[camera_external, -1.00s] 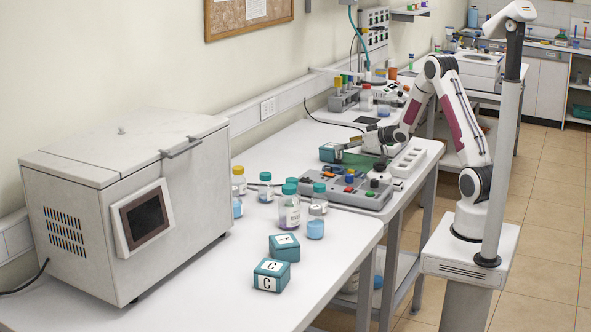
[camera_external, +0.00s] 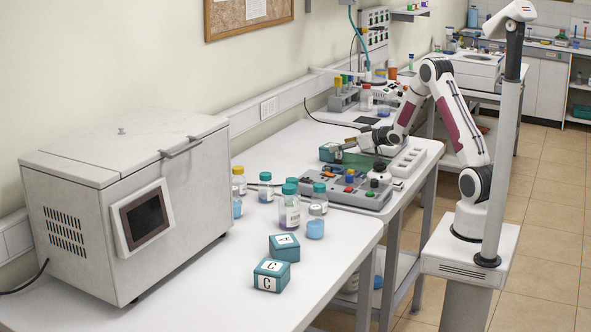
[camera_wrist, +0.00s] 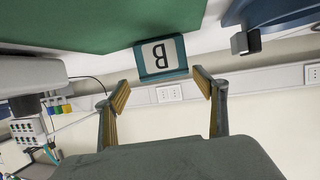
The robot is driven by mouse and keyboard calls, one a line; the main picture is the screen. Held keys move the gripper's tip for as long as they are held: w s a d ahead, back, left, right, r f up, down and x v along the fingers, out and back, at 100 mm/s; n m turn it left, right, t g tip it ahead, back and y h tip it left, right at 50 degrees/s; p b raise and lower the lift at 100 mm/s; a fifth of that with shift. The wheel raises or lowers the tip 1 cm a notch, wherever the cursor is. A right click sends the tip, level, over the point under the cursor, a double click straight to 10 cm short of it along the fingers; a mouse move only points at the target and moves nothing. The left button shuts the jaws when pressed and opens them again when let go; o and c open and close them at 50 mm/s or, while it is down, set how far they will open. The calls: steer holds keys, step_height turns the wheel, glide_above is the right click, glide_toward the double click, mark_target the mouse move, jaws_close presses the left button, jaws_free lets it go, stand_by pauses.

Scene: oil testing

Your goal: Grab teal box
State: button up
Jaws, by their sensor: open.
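A teal box (camera_external: 327,152) with a white label sits on the far bench, at the back left of the grey button panel. In the wrist view the teal box (camera_wrist: 176,46) shows a letter B, upside down, just beyond and between my fingertips. My gripper (camera_wrist: 162,82) is open, with one finger to each side and nothing between them. In the external view my gripper (camera_external: 341,148) is low at the right side of this box; the exact gap is hard to tell. Two more teal boxes stand on the near bench: one marked C (camera_external: 272,275) and one behind it (camera_external: 284,247).
The grey panel (camera_external: 345,192) with coloured buttons lies just in front of my gripper. Several capped bottles (camera_external: 290,208) stand on the near bench beside the large grey oven (camera_external: 125,200).

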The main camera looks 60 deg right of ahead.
steer(key=shift+w+a+f, duration=0.1)
steer(key=shift+w+f, duration=0.45)
steer(key=shift+w, duration=0.35)
steer(key=shift+w+f, duration=0.5)
steer(key=shift+w, duration=0.4)
steer(key=shift+w+f, duration=0.15)
steer(key=shift+w, duration=0.35)
steer(key=shift+c, duration=0.4)
steer(key=c, duration=1.2)
